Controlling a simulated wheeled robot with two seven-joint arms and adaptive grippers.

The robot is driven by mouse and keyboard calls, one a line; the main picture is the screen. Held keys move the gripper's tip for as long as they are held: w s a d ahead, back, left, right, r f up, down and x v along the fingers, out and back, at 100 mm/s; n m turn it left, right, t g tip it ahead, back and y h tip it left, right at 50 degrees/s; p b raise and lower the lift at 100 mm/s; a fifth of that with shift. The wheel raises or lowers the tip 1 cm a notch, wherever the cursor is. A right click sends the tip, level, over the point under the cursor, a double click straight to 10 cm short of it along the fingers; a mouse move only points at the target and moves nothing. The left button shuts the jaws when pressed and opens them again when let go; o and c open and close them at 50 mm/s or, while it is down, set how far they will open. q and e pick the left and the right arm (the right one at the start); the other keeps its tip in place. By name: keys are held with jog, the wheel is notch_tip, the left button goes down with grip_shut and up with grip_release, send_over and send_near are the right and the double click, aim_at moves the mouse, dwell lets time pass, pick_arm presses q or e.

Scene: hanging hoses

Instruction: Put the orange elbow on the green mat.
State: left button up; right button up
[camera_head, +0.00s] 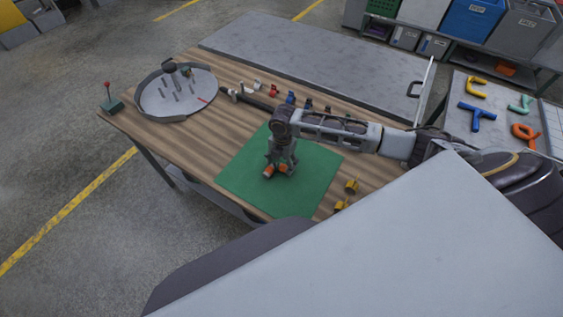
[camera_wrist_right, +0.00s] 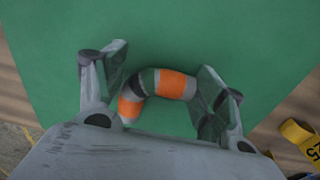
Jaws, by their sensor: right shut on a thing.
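The orange elbow (camera_wrist_right: 172,84) is a short curved pipe with orange bands and grey and dark parts. My right gripper (camera_wrist_right: 165,85) is shut on it, with one finger at each side in the right wrist view. In the head view, my right gripper (camera_head: 281,165) points down over the green mat (camera_head: 236,177), and orange parts of the elbow (camera_head: 268,171) show at its fingertips. The mat lies flat on the wooden table. I cannot tell whether the elbow touches the mat. My left gripper is not in view.
A round grey tray (camera_head: 150,98) with upright pegs stands at the table's far left, near a red-knobbed box (camera_head: 113,103). Small coloured pieces (camera_head: 273,90) line the back. Yellow pieces (camera_head: 351,186) lie right of the mat. Coloured pipes (camera_head: 478,115) lie on a side table at right.

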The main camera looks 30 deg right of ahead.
jog(key=o, duration=1)
jog(key=shift+f, duration=0.1)
notch_tip(320, 180, up, 12)
jog(key=shift+d+b, duration=0.15)
jog(key=shift+b, duration=0.25)
dwell(0.6)
